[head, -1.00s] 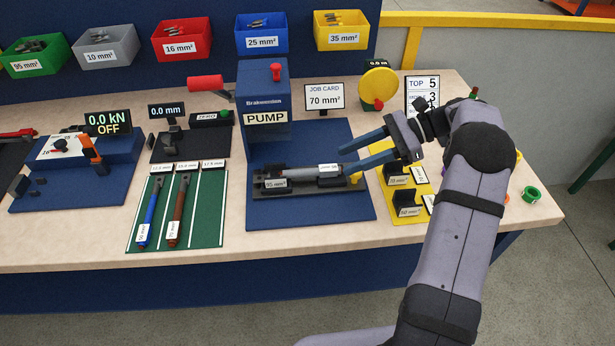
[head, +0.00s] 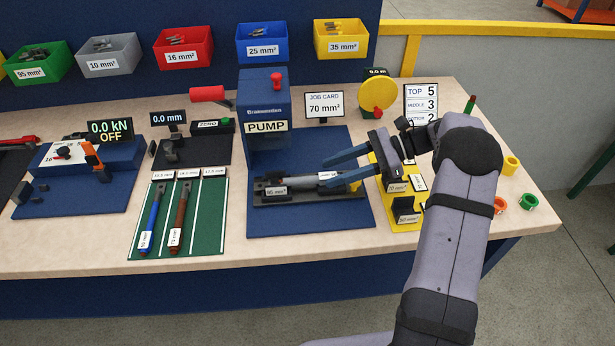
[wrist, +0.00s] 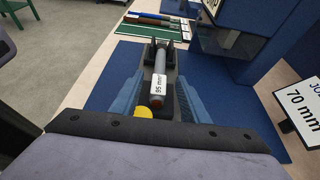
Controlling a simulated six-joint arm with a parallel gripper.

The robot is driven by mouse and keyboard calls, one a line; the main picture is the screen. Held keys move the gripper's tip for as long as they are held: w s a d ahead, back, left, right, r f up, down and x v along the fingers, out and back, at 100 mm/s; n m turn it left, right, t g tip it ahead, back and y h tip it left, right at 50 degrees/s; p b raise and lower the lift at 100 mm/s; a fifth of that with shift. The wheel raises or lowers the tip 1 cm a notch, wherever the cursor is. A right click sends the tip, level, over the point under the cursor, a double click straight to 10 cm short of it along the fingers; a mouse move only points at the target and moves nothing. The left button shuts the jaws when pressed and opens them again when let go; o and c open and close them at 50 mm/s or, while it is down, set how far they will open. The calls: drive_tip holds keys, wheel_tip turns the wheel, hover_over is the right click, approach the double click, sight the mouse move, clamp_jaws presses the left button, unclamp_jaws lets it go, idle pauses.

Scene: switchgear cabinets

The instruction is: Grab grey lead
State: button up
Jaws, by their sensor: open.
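The grey lead (head: 303,181) lies in the dark cradle (head: 262,202) on the blue pump base. In the wrist view the grey lead (wrist: 162,62) runs away from me, with a white 95 mm² tag and a reddish near end. My gripper (head: 324,175) is open, its blue fingers reaching in from the right over the lead's right part. In the wrist view my gripper (wrist: 161,88) has one finger on each side of the lead and cradle, with visible gaps. I cannot tell the exact height of the fingers above the lead.
The pump head (head: 265,115) stands behind the cradle. A yellow knob (wrist: 143,112) sits at the cradle's near end. A yellow die rack (head: 405,225) stands to the right, and a green mat (head: 205,225) with blue and brown leads to the left. The job card (head: 324,104) stands behind.

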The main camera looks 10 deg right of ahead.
drive_tip(key=shift+x, duration=1.35)
clamp_jaws()
drive_tip(key=shift+r, duration=0.1)
wheel_tip(320, 180, up, 10)
drive_tip(key=b, duration=0.1)
